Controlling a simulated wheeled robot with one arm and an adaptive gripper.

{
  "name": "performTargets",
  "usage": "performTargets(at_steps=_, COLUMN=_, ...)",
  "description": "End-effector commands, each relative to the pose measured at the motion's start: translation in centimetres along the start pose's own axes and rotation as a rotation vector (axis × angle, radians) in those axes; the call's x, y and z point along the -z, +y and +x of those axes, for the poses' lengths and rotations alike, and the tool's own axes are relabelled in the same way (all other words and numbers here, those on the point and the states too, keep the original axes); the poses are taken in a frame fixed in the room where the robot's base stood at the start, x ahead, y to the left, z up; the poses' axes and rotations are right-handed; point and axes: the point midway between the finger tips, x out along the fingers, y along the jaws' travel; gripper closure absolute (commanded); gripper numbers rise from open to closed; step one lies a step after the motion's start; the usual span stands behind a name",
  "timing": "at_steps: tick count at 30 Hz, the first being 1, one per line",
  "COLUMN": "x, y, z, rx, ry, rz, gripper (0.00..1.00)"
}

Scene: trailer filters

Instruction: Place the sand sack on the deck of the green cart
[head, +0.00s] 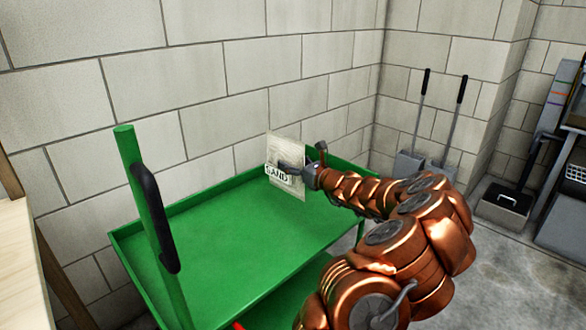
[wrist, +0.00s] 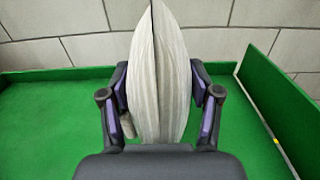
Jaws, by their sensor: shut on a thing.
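The sand sack (head: 287,150), pale with a label reading SAND, is upright at the back part of the green cart's deck (head: 235,245). My gripper (head: 297,172) is shut on the sack from the right side. In the wrist view the sack (wrist: 158,75) stands between the two fingers of my gripper (wrist: 160,100), with green deck (wrist: 45,130) on both sides of it. Its lower end is hidden behind my gripper's body, so I cannot tell whether it touches the deck.
The cart has a raised rim and an upright green post (head: 150,210) with a black handle (head: 153,215) at the left. A block wall (head: 200,90) stands close behind. A wooden surface (head: 20,260) is at the left edge. Most of the deck is clear.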

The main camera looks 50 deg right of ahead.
Motion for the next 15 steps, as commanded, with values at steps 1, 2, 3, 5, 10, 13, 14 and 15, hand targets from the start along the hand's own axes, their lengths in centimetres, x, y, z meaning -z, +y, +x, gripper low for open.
performTargets(at_steps=1, x=-0.2, y=-0.2, z=0.2, rx=0.001, ry=-0.004, rz=-0.002, gripper=1.0)
performTargets(at_steps=2, x=-0.2, y=-0.3, z=0.2, rx=0.002, ry=-0.004, rz=-0.002, gripper=1.0)
performTargets(at_steps=3, x=-0.3, y=-0.4, z=0.3, rx=0.002, ry=-0.005, rz=-0.003, gripper=1.0)
performTargets(at_steps=5, x=-0.3, y=-0.5, z=0.4, rx=0.002, ry=-0.005, rz=-0.004, gripper=1.0)
performTargets(at_steps=10, x=-0.2, y=-0.8, z=0.9, rx=0.0, ry=-0.005, rz=-0.006, gripper=1.0)
performTargets(at_steps=13, x=1.3, y=-0.8, z=0.8, rx=0.002, ry=-0.005, rz=-0.003, gripper=1.0)
performTargets(at_steps=14, x=1.7, y=-0.8, z=0.8, rx=0.002, ry=-0.005, rz=-0.002, gripper=1.0)
performTargets(at_steps=15, x=2.2, y=-0.8, z=0.8, rx=0.001, ry=-0.006, rz=-0.003, gripper=1.0)
